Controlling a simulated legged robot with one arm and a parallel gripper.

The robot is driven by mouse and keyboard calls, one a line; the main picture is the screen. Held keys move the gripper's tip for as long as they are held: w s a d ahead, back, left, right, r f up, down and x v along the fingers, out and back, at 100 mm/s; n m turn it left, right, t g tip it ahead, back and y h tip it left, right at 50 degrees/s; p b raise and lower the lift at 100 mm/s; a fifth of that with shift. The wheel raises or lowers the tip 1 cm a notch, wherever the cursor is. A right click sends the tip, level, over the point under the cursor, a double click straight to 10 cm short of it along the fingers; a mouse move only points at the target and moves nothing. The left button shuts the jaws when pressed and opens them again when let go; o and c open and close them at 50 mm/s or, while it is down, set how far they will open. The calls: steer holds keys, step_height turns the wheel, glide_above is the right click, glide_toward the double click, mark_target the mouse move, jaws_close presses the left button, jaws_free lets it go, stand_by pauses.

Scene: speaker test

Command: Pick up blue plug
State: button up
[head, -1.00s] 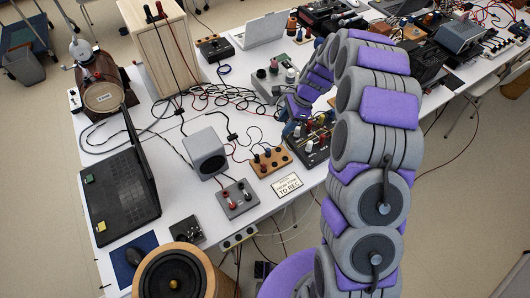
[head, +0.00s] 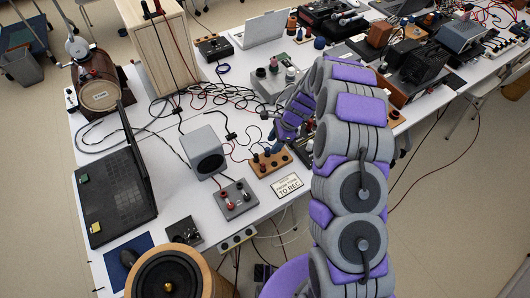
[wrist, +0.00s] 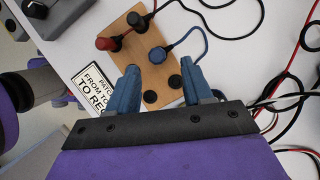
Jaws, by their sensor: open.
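The blue plug (wrist: 157,56) stands in a wooden patch block in the wrist view, with a blue cable curving off to the right. The wooden block (wrist: 153,38) also carries a red plug (wrist: 107,43), a black plug (wrist: 136,20) and several black sockets. My gripper (wrist: 162,68) is open, with its two blue fingers apart. The blue plug lies between and just beyond the fingertips in the picture; I cannot tell the height gap. In the head view the block (head: 262,169) is on the white table, below my gripper (head: 274,143), whose fingers are small and partly hidden there.
A sign (head: 287,185) and a grey box with plugs (head: 237,200) lie near the table's front edge. A grey speaker (head: 203,152) stands left of the block. Tangled cables (head: 215,93) lie behind. A laptop (head: 115,190) is at the left.

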mark_target(268, 148)
steer(key=shift+d+f, duration=0.2)
steer(key=shift+d, duration=0.05)
steer(key=shift+s+f+b, duration=0.15)
steer(key=shift+f+b, duration=0.15)
steer(key=shift+b, duration=0.05)
steer(key=a+f, duration=0.1)
steer(key=a+f+b, duration=0.1)
steer(key=a+f, duration=0.1)
steer(key=shift+s+a+f, duration=0.2)
steer(key=shift+a, duration=0.15)
steer(key=shift+d+r, duration=0.1)
steer(key=shift+d, duration=0.55)
steer(key=c, duration=0.7)
steer(key=shift+a, duration=0.3)
jaws_close()
